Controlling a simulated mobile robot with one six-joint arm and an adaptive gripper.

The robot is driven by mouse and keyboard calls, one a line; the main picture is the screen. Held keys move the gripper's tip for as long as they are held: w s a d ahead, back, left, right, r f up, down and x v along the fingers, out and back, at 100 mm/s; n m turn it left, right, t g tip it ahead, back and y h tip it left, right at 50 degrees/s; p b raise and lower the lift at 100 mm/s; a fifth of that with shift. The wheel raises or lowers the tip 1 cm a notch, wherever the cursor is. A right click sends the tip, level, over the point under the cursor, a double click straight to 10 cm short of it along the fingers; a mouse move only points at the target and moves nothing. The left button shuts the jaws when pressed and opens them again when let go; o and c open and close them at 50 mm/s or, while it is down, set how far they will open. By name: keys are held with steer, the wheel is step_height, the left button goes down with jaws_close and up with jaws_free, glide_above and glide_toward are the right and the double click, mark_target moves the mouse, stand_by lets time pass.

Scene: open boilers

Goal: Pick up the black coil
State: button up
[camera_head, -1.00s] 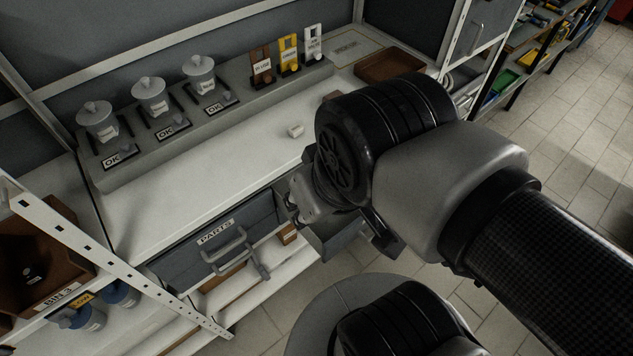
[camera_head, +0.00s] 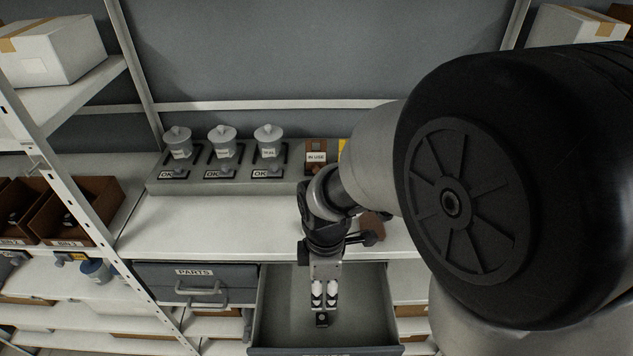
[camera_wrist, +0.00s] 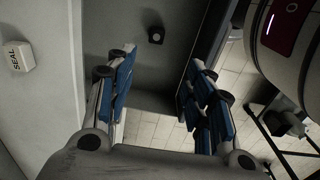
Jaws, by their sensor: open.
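The small black coil (camera_head: 322,320) lies on the floor of the open grey drawer (camera_head: 278,325), near the middle. It also shows at the top of the wrist view (camera_wrist: 156,36). My gripper (camera_head: 324,301) points down over the drawer, just above and behind the coil in the head view. In the wrist view my gripper's blue-padded fingers (camera_wrist: 160,78) are spread with nothing between them, and the coil is beyond the tips. The exact height above the coil is hard to tell.
A closed drawer marked PARTS (camera_head: 195,283) is left of the open one. Lidded grey cups (camera_head: 222,142) stand on a raised ledge behind the white worktop (camera_head: 210,235). A white SEAL block (camera_wrist: 17,57) sits on the worktop. Brown bins (camera_head: 70,215) are at left.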

steer(key=b, duration=0.4)
glide_above(322, 317)
steer(key=f, duration=0.8)
steer(key=s+f, duration=0.1)
steer(key=f, duration=0.3)
steer(key=shift+a+f, duration=0.1)
steer(key=shift+a, duration=0.1)
steer(key=shift+w+d+f+b, duration=0.15)
steer(key=shift+f+b, duration=0.3)
steer(key=shift+f, duration=0.55)
steer(key=shift+w+f+b, duration=0.15)
steer(key=shift+f+b, duration=0.25)
steer(key=shift+f, duration=0.55)
steer(key=shift+w+d+f+b, duration=0.15)
steer(key=shift+f+b, duration=0.3)
steer(key=shift+f, duration=0.55)
steer(key=shift+a+r, duration=0.1)
steer(key=shift+c, duration=0.2)
jaws_close()
steer(key=shift+r, duration=0.15)
